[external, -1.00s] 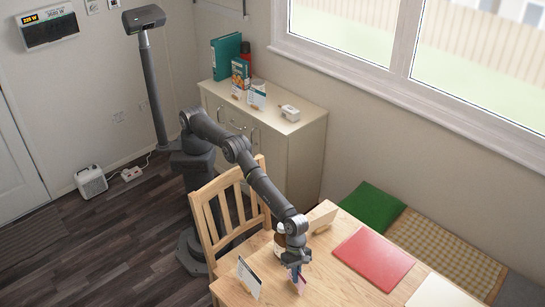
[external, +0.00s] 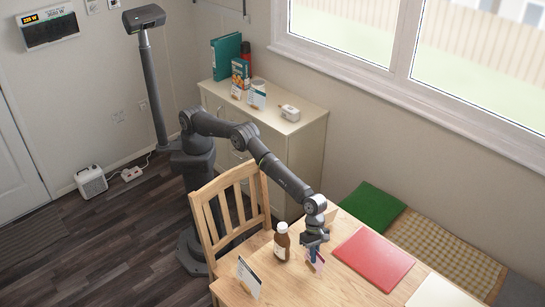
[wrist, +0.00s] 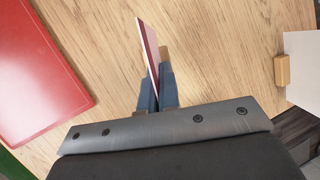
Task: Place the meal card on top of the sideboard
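In the external view this card (external: 317,261) hangs under my gripper (external: 314,247), over the table. My gripper (wrist: 158,90) is shut on it.
The sideboard top carries a teal binder (external: 226,57), boxes, small standing cards (external: 257,97) and a white device (external: 290,112). On the table are a brown bottle (external: 282,242), another standing card (external: 248,278) and a red folder (external: 373,259). A wooden chair (external: 230,205) stands between table and sideboard.

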